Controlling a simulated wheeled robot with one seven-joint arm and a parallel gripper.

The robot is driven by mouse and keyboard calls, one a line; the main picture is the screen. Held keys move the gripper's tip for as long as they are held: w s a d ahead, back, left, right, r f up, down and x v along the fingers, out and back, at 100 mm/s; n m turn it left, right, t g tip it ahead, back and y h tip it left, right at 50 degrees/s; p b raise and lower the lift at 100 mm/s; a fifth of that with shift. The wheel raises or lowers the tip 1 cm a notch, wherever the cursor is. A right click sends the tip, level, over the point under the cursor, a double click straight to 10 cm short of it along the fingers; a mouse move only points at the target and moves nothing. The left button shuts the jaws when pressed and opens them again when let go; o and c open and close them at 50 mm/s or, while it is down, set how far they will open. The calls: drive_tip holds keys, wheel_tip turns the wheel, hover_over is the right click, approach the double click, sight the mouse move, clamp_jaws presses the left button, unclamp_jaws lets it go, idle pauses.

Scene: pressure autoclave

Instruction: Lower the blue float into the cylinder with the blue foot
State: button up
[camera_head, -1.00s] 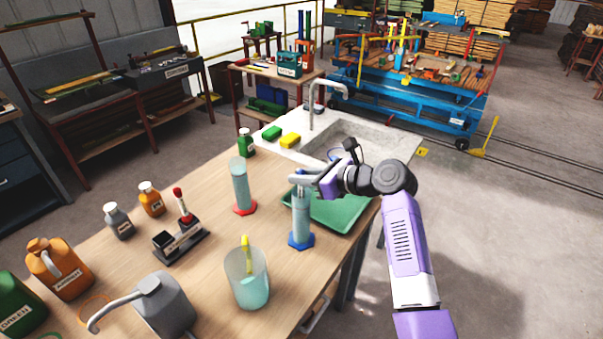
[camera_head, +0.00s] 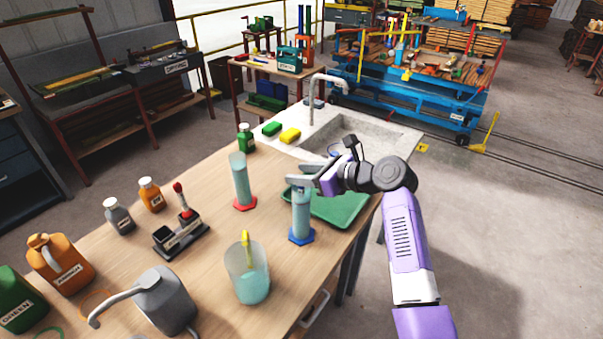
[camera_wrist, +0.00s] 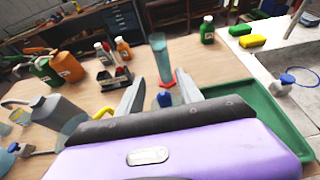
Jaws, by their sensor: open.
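The cylinder with the blue foot (camera_head: 301,217) stands upright on the wooden table, with pale blue liquid in it. My gripper (camera_head: 297,175) is at its top, fingers open on either side. In the wrist view, a small blue piece that appears to be the blue float (camera_wrist: 165,99) shows between my open fingers (camera_wrist: 160,88), apart from both. How deep the float sits in the cylinder is hidden. A similar cylinder with a red foot (camera_head: 240,182) stands to the left. A small dark rack (camera_head: 182,240) holds a red-topped float (camera_head: 184,207).
A beaker (camera_head: 246,272) with a yellow item stands in front. A green tray (camera_head: 345,210) lies just behind and right of the blue-footed cylinder. A grey can (camera_head: 165,302), bottles and jugs stand at left. The sink (camera_head: 350,140) is beyond.

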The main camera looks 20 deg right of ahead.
drive_tip(key=b+v, duration=0.1)
drive_tip(key=v, duration=0.6)
drive_tip(key=shift+s+d, duration=0.2)
drive_tip(key=shift+s, duration=0.05)
drive_tip(key=shift+r, duration=0.1)
idle(1.2)
